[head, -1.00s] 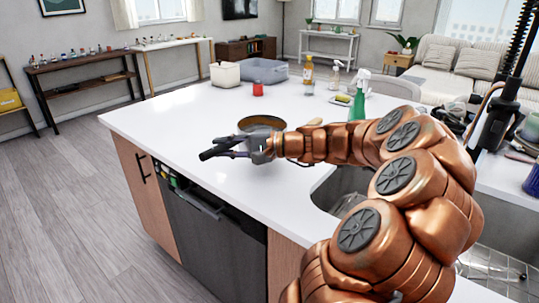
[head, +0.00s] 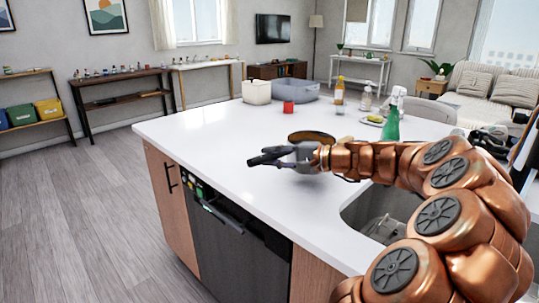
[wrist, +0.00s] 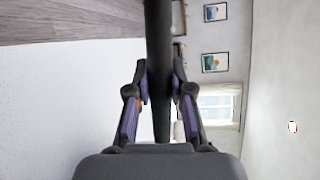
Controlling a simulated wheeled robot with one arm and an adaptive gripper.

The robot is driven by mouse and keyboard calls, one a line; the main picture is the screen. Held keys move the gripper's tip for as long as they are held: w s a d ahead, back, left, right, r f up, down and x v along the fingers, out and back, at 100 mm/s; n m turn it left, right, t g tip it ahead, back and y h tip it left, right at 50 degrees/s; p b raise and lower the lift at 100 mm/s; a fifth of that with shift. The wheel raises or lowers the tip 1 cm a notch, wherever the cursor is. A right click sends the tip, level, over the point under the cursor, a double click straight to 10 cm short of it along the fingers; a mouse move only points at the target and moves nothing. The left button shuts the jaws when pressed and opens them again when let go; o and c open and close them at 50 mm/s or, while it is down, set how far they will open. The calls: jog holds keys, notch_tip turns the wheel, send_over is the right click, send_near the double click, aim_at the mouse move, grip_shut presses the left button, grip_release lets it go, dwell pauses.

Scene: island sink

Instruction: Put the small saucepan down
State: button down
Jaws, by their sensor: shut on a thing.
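The small saucepan (head: 313,135) shows in the head view as a round, brownish rim just behind my gripper, over the white island counter (head: 220,140). My gripper (head: 284,156) is shut on its dark handle, which sticks out to the left. In the wrist view the dark handle (wrist: 160,60) runs as an upright bar between the two fingers (wrist: 161,95). My gripper and arm hide much of the pan. I cannot tell whether its base touches the counter.
The sink (head: 385,213) is cut into the counter at right. A red cup (head: 288,107), white bin (head: 257,92), grey tub (head: 292,92), yellow bottle (head: 339,93) and green spray bottle (head: 391,122) stand farther back. The counter's left part is clear.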

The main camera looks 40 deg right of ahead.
aim_at(293, 158)
jog(key=shift+w+d+f+p, duration=0.2)
jog(key=shift+w+d+f, duration=0.6)
jog(key=shift+w, duration=0.85)
jog(key=shift+w+d+f+p, duration=0.25)
jog(key=shift+w+d+f, duration=0.6)
jog(key=shift+w, duration=0.75)
jog(key=shift+w+d+f+p, duration=0.2)
jog(key=shift+w+d+f, duration=0.6)
jog(key=shift+w, duration=0.85)
jog(key=shift+d, duration=0.15)
jog(key=c, duration=1)
grip_release()
jog(key=shift+c, duration=0.2)
jog(key=shift+r, duration=0.1)
jog(key=shift+r, duration=0.1)
jog(key=b+v, duration=0.1)
jog(key=v, duration=1.1)
